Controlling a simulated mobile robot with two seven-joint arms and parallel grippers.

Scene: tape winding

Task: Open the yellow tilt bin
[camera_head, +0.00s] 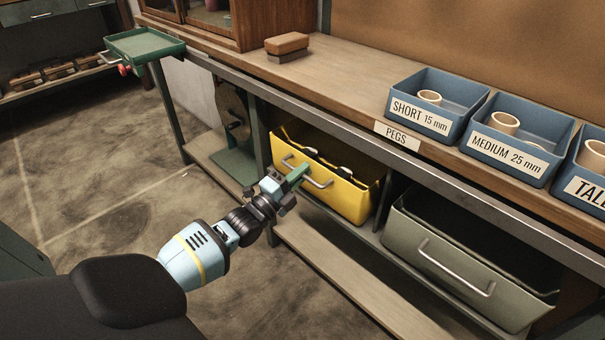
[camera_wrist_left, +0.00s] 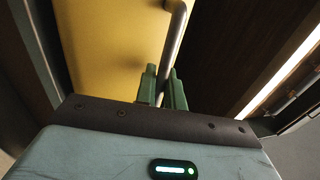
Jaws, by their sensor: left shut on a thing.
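The yellow tilt bin (camera_head: 341,192) sits on the shelf under the workbench. Its front is tilted outward, and dark and pale contents show at its open top. A grey bar handle (camera_head: 318,183) runs across its front. My left gripper (camera_head: 297,175) is at the left part of this handle, shut on it. In the left wrist view the green fingers of the left gripper (camera_wrist_left: 166,90) stand on either side of the handle bar (camera_wrist_left: 174,45), with the yellow bin front (camera_wrist_left: 110,50) behind. My right gripper is not in view.
A grey-green bin (camera_head: 450,262) with a bar handle stands to the right of the yellow one. Blue labelled trays (camera_head: 430,105) holding pale rings and a brush (camera_head: 287,45) are on the bench top. A green tray (camera_head: 145,45) stands at the left end. Floor at left is clear.

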